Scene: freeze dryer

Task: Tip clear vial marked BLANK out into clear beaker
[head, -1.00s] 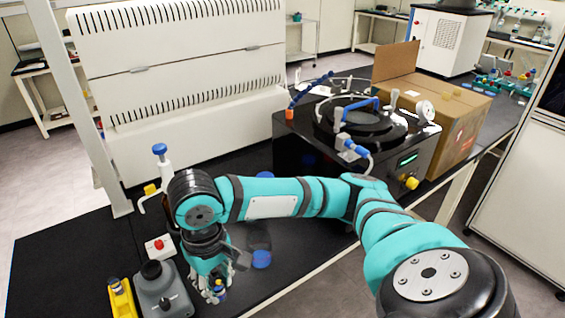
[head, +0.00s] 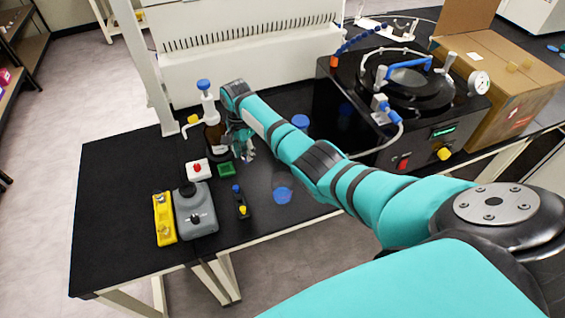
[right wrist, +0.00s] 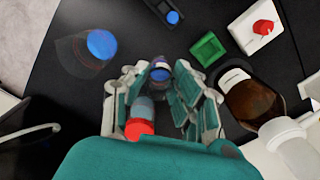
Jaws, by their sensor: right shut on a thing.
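My right gripper (head: 245,148) is above the bench beside the amber bottle. In the right wrist view, its fingertips (right wrist: 160,80) are shut on a small vial (right wrist: 160,72) with a blue band or cap; no BLANK marking is readable. A clear vessel (head: 282,178), apparently the beaker, stands on the bench with blue at its bottom. It also shows at the upper left of the right wrist view (right wrist: 78,52), apart from the gripper. A red-topped piece (right wrist: 140,127) shows between the fingers; I cannot tell what it is. My left gripper is out of view.
A dark rack (head: 242,209) with blue and yellow caps stands near the front. Another blue round thing (head: 300,121) is behind my arm.

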